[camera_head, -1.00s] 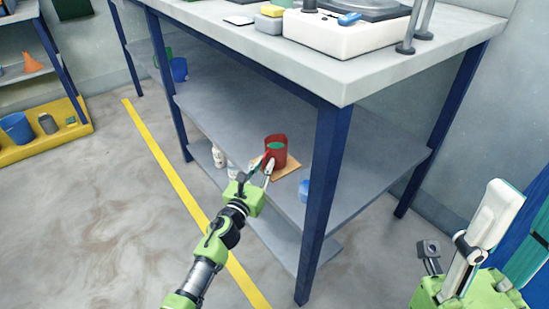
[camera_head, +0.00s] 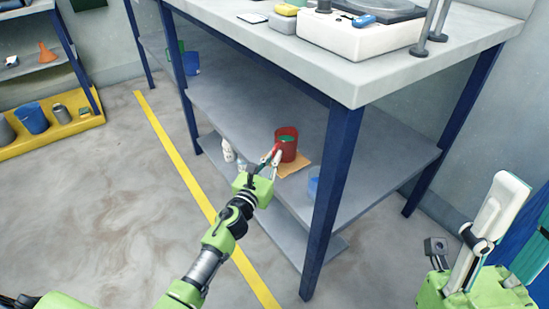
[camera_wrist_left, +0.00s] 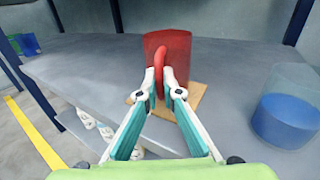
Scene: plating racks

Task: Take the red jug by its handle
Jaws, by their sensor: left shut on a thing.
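The red jug (camera_head: 289,151) is upright at the shelf's front, above a tan board (camera_head: 296,168), with green showing inside its mouth. In the left wrist view the jug (camera_wrist_left: 178,52) has its handle (camera_wrist_left: 160,68) facing me. My left gripper (camera_head: 272,157) is shut on that handle; its fingertips (camera_wrist_left: 162,90) lie on either side of the handle's lower part. Whether the jug's base touches the board is hard to tell. My right gripper (camera_head: 476,255) is at the lower right of the head view, away from the jug, partly cut off by the frame.
A blue container (camera_head: 314,184) stands right of the jug, near a dark blue table leg (camera_head: 333,180). White bottles (camera_head: 229,152) stand on the lower shelf. The grey tabletop (camera_head: 340,75) overhangs the shelf. Open shelf (camera_head: 375,165) lies to the right.

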